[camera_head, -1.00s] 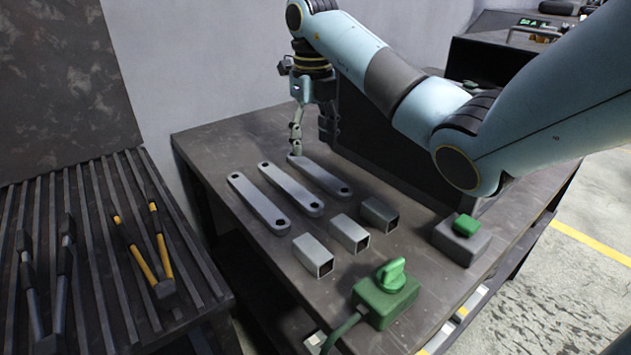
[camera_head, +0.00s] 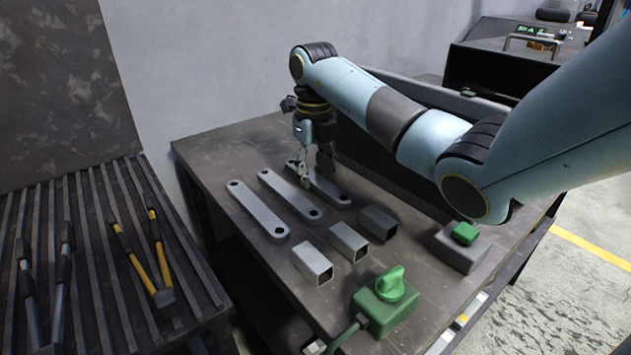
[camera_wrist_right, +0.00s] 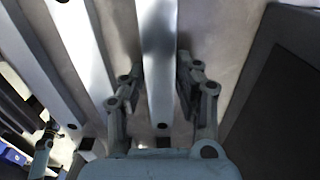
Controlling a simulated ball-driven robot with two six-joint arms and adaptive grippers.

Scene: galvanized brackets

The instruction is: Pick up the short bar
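Three flat grey bars with a hole at each end lie side by side on the dark table: a left bar (camera_head: 257,208), a middle bar (camera_head: 290,194) and a right bar (camera_head: 332,188). Their lengths look similar, so I cannot tell which is the short one. My right gripper (camera_head: 317,172) is over the right bar, pointing down, and partly hides it. In the right wrist view, the open fingers of this gripper (camera_wrist_right: 160,78) stand on either side of a bar (camera_wrist_right: 158,50), with gaps visible beside it.
Three short square tubes (camera_head: 348,241) lie in front of the bars. A green knob box (camera_head: 385,303) and a grey box with a green button (camera_head: 463,235) stand near the table's front right. A dark panel (camera_head: 384,158) stands close behind the right bar.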

